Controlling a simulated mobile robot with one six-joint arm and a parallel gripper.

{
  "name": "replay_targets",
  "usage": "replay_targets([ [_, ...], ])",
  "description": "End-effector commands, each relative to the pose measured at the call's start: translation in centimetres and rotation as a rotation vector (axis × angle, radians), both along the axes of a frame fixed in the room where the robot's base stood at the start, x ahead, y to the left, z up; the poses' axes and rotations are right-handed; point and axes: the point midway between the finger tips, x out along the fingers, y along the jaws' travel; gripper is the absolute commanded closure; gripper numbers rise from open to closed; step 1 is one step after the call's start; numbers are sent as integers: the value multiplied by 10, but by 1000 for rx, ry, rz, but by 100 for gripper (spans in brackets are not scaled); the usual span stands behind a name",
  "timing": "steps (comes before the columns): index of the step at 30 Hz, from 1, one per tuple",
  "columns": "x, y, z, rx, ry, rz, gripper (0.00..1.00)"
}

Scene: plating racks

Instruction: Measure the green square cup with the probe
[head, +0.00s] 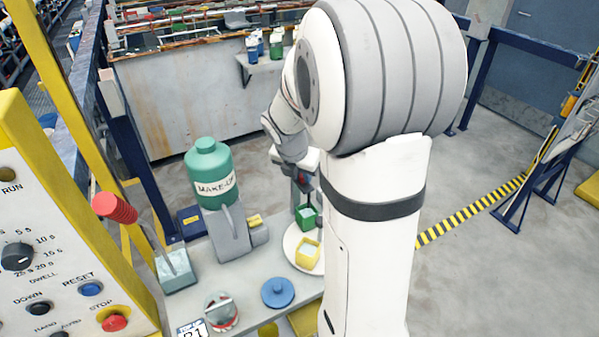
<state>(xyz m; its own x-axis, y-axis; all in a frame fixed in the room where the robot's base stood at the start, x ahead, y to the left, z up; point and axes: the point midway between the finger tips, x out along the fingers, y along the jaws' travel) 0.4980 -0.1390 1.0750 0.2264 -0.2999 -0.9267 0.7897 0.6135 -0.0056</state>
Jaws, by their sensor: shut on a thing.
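The green square cup (306,217) stands at the back of a white round plate (290,240) on the grey bench. A yellow square cup (307,253) stands in front of it on the same plate. My gripper (304,185) is just above the green cup, pointing down, partly hidden by my arm. It is shut on a thin dark thing with a touch of red, which appears to be the probe. The probe's lower end is close to the green cup; I cannot tell whether it is inside or touching.
A green MAKE-UP bottle (211,175) sits on a grey stand (235,240) left of the plate. A blue round lid (278,292) and a red-and-white round dial (221,312) lie in front. A red-handled lever (115,208) and a yellow control panel (60,250) are at the left.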

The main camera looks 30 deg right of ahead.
Motion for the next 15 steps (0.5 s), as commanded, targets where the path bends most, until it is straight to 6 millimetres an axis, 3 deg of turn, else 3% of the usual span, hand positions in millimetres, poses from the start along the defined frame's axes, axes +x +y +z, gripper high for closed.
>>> replay_targets([
  [5, 3, -1, 4, -3, -12, 2, 100],
  [6, 3, -1, 5, -4, -13, 1, 79],
  [9, 3, -1, 4, -3, -12, 1, 72],
  [15, 2, -1, 3, -2, -10, 0, 72],
])
